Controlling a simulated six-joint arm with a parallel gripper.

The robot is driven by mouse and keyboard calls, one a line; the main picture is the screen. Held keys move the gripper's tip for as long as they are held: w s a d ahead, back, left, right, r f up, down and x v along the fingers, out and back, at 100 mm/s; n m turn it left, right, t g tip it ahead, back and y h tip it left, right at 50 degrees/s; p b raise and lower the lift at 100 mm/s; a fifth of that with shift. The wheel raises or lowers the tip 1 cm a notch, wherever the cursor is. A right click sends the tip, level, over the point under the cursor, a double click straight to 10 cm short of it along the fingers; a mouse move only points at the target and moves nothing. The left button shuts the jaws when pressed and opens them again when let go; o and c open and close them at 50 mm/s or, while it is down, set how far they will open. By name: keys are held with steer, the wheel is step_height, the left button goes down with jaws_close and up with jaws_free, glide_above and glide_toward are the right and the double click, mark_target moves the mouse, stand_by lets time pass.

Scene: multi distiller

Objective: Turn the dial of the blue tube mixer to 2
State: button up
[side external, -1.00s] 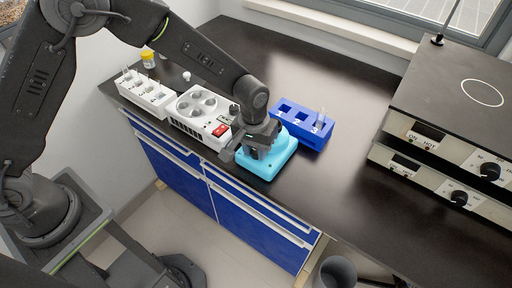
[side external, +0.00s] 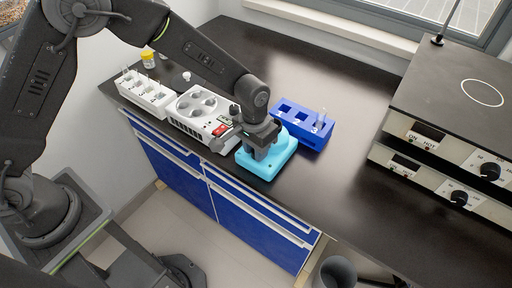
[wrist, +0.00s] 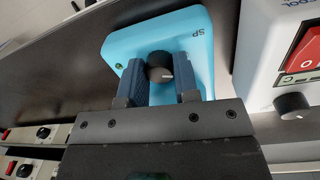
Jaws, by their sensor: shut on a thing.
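The blue tube mixer (side external: 271,165) is a light-blue, rounded square unit near the front edge of the bench. In the wrist view its light-blue top (wrist: 189,38) shows, with lettering near one corner. Its black round dial (wrist: 159,66) has a pale mark on the side facing my gripper. My gripper (wrist: 162,78) is over the mixer, with its two dark fingers on either side of the dial, shut on it. In the side view my gripper (side external: 262,153) hides the dial and part of the mixer's top.
A white unit with a red switch (side external: 221,130) stands close on the left. A white rack (side external: 146,93) is farther left. A dark-blue numbered tube rack (side external: 305,130) stands just behind the mixer. Stacked hotplates (side external: 455,95) are at right. The bench middle (side external: 345,110) is clear.

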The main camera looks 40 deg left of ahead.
steer(key=shift+m, duration=0.8)
steer(key=o, duration=0.9)
steer(key=shift+r, duration=0.1)
steer(key=r, duration=1.3)
steer(key=shift+w+a+r, duration=0.1)
steer(key=shift+a+r, duration=0.2)
steer(key=shift+a, duration=0.05)
